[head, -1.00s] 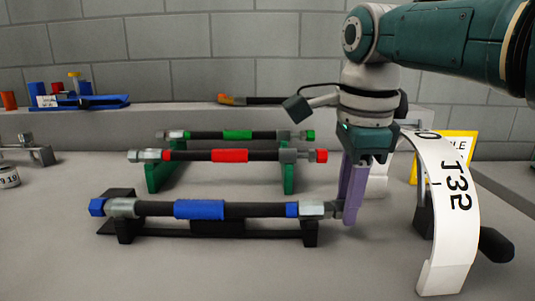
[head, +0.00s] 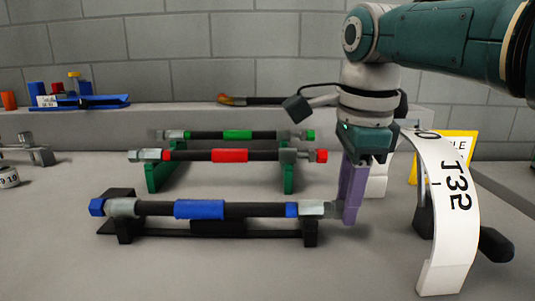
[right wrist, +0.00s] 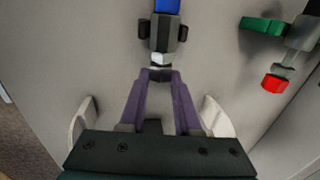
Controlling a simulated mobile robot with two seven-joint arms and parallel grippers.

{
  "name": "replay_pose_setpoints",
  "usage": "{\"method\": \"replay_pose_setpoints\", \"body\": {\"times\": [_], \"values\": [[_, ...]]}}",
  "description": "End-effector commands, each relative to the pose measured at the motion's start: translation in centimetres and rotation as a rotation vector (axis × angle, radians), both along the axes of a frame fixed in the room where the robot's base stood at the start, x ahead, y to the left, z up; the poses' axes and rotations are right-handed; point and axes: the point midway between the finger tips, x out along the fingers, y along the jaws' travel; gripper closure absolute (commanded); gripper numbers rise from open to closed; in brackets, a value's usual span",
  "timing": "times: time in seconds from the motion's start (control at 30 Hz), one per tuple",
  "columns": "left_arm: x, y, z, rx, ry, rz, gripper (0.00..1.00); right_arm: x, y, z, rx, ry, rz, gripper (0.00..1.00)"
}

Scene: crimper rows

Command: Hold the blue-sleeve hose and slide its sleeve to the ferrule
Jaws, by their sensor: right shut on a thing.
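The blue-sleeve hose (head: 258,210) lies across a black stand (head: 270,233) in the front row. Its blue sleeve (head: 199,209) sits around the hose left of the middle, apart from both end fittings. A grey metal ferrule (head: 122,207) with a blue nut is at its left end. A silver fitting (head: 312,209) with a blue band beside it is at its right end. My right gripper (head: 347,212) is at that right end, its purple fingers shut on the hose's end fitting. My left gripper is out of view.
Behind are a red-sleeve hose (head: 230,155) and a green-sleeve hose (head: 237,134) on green stands. A white curved J32 sign (head: 453,200) stands right of my gripper. A yellow sign (head: 459,145) is behind it. The table front is clear.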

Motion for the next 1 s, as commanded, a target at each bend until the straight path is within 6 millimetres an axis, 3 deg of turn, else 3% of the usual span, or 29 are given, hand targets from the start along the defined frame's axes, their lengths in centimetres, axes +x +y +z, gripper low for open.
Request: {"method": "replay_pose_setpoints", "body": {"times": [1.0], "values": [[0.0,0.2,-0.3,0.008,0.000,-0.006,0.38,-0.1,-0.1,-1.1,-0.002,0.003,-0.001,1.00]]}}
